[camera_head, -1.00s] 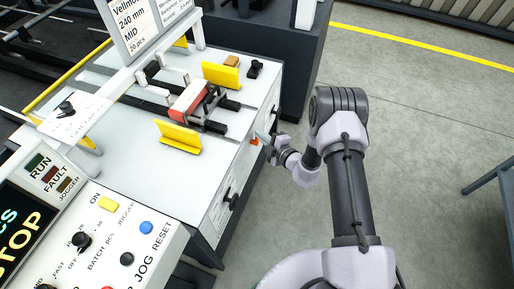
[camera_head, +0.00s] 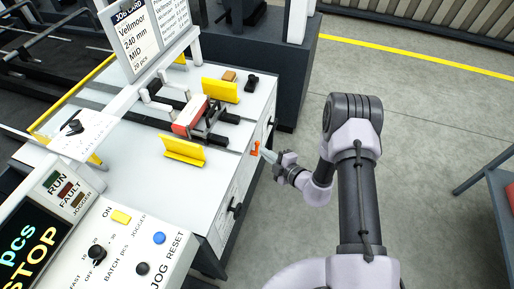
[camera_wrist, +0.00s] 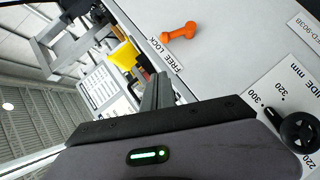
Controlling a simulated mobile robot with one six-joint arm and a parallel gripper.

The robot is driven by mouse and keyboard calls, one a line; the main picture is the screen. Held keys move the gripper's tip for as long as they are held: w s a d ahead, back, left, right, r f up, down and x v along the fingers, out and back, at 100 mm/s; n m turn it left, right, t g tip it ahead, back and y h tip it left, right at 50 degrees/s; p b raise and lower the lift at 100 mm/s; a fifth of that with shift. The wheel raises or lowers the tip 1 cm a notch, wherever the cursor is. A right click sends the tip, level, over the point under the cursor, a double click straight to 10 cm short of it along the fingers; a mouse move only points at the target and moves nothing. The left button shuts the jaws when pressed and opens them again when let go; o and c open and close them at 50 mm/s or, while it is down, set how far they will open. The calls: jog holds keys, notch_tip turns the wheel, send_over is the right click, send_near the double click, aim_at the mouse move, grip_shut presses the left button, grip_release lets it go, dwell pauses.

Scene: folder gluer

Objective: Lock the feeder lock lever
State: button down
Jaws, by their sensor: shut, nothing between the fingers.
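The feeder lock lever (camera_head: 255,148) is a small orange handle on the side face of the white feeder cabinet. In the wrist view the orange lever (camera_wrist: 180,32) lies slanted across the panel, beside a label reading "FREE" and "LOCK" (camera_wrist: 165,55). My gripper (camera_head: 267,155) is just right of the lever in the head view, pointing at the cabinet side. In the wrist view my gripper (camera_wrist: 158,92) shows its fingers together and empty, below the lever and apart from it. In the head view the fingertips lie close to the lever, and contact cannot be told.
A black knob (camera_wrist: 298,130) on a "GUIDE mm" scale is right of the lever; a black knob (camera_head: 236,208) also shows on the cabinet side. Yellow guides (camera_head: 184,151) and a red-white box (camera_head: 190,115) are on top. The floor (camera_head: 420,130) to the right is clear.

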jog(key=v, duration=0.3)
jog(key=p+v, duration=0.1)
jog(key=v, duration=0.1)
jog(key=shift+d+r, duration=0.25)
jog(key=shift+d, duration=0.3)
